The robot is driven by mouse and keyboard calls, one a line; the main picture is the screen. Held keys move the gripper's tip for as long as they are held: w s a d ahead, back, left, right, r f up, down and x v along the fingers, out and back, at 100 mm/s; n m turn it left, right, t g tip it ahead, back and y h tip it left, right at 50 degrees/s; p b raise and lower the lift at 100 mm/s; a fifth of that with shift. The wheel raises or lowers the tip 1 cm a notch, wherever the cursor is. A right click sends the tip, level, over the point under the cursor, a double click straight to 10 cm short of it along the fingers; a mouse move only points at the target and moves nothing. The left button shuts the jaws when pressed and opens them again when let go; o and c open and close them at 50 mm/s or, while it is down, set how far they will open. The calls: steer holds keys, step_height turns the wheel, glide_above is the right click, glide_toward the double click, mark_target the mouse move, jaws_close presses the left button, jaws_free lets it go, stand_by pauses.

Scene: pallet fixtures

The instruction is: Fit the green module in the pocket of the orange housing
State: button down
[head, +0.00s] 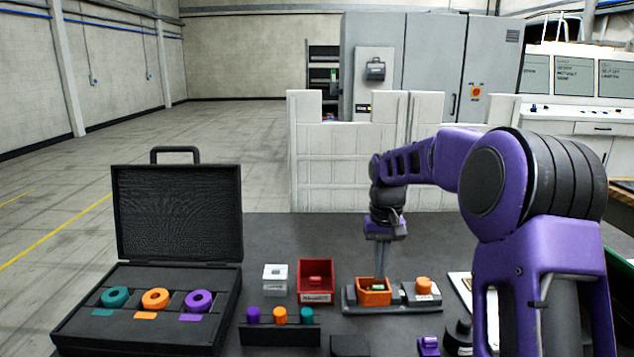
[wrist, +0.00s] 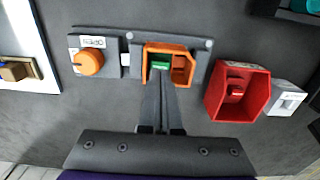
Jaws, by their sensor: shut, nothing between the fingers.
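The orange housing (head: 372,298) stands on a grey base plate; it also shows in the wrist view (wrist: 187,67). The green module (head: 377,287) is inside the walls of the housing, toward the left side in the wrist view (wrist: 160,63). How deep it sits in the pocket I cannot tell. My gripper (head: 380,266) is above the housing, pointing down. In the wrist view its fingers (wrist: 160,78) are together with nothing between them, their tips close to the module and covering part of the housing.
An orange knob (wrist: 89,62) is on the same base plate beside the housing. A red bin (head: 315,291) and a white block (head: 275,283) stand to the left. A rack of coloured pegs (head: 280,333) and an open black case (head: 74,330) with rings lie further left.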

mark_target(379, 286)
step_height(379, 286, up, 5)
steer(key=p, duration=0.4)
